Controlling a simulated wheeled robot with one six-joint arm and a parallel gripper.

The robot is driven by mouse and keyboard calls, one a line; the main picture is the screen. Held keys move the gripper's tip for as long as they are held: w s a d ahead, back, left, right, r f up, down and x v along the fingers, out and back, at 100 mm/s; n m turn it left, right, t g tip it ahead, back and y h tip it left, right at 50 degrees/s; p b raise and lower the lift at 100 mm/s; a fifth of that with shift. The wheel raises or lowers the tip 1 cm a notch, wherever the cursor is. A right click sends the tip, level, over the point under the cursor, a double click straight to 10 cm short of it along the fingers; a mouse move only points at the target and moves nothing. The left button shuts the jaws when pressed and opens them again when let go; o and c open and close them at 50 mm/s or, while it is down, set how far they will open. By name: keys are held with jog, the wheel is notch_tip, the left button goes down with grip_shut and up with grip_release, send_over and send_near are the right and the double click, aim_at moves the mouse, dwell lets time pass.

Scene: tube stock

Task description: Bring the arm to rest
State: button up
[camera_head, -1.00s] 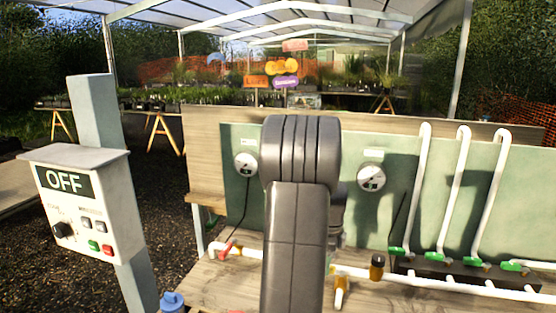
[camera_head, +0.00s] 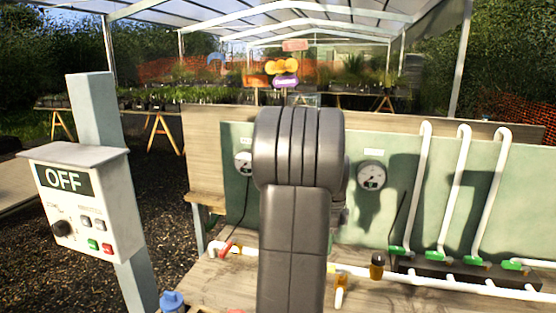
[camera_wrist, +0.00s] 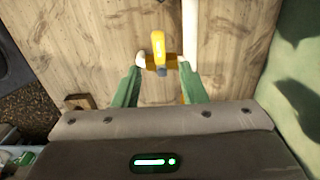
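My gripper (camera_wrist: 162,70) shows in the wrist view with its two green fingers apart and nothing visibly clamped between them. It faces down toward the wooden bench top (camera_wrist: 100,35). A yellow-handled valve (camera_wrist: 158,45) shows between and just beyond the fingertips, beside a white pipe (camera_wrist: 190,25). I cannot tell whether the fingers touch the valve. In the head view my arm stands in the middle of the picture and hides my gripper and part of the bench. A yellow handle (camera_head: 340,292) shows just right of my arm.
A control box (camera_head: 85,205) reading OFF stands at left on a post. Two gauges (camera_head: 371,175) sit on a green panel (camera_head: 400,185) behind my arm. White pipes with green valves (camera_head: 444,261) stand at right. A dark amber-and-black fitting (camera_head: 377,267) and a blue-capped object (camera_head: 172,301) are nearby.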

notch_tip(320, 180, down, 7)
jog(key=shift+s+f, duration=0.1)
jog(key=shift+f, duration=0.3)
jog(key=shift+s+a+n, duration=0.1)
jog(key=shift+s+n, duration=0.15)
jog(key=shift+n, duration=0.45)
jog(key=shift+s+a+n, duration=0.1)
jog(key=shift+s+n, duration=0.15)
jog(key=shift+n, duration=0.45)
jog(key=shift+s+r, duration=0.1)
jog(key=shift+r, duration=0.1)
